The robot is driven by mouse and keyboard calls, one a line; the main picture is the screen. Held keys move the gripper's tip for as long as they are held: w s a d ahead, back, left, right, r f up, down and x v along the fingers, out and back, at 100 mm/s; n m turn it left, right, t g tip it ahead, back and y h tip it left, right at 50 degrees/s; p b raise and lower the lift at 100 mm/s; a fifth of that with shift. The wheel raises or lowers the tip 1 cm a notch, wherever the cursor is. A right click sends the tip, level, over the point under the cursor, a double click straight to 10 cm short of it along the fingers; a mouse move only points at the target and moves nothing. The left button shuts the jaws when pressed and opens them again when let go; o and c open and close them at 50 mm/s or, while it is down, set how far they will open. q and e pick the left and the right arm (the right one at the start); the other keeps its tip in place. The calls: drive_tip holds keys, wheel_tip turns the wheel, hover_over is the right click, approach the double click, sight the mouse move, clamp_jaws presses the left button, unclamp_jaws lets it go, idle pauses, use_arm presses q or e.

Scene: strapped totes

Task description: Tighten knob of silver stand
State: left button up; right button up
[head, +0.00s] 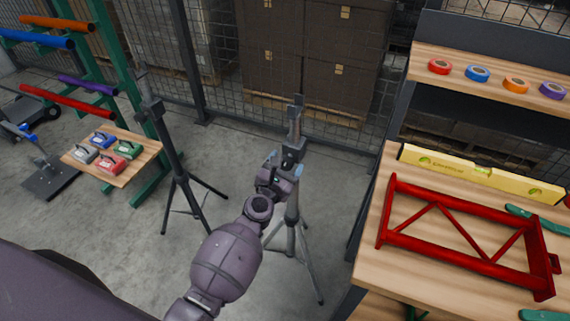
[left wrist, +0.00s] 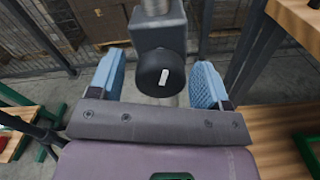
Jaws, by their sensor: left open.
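The silver stand (head: 291,213) is a tripod standing on the floor at the middle of the head view, with its upper post rising beyond my gripper. Its round black knob (left wrist: 161,74), with a white mark, faces the left wrist camera on a dark grey block (left wrist: 158,31). My left gripper (head: 283,166) is open at the stand's collar. In the left wrist view the blue fingers lie one on each side of the knob, with gaps visible between. The knob is hard to make out in the head view. My right gripper is out of view.
A black stand (head: 172,150) stands to the left, near a small wooden shelf (head: 135,174) with several coloured cases. At right, a wooden bench (head: 376,270) bears a red frame (head: 455,241) and a yellow level (head: 480,172). A mesh fence and stacked boxes (head: 310,55) are behind.

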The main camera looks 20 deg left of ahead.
use_arm(q)
drive_tip(key=c, duration=0.9)
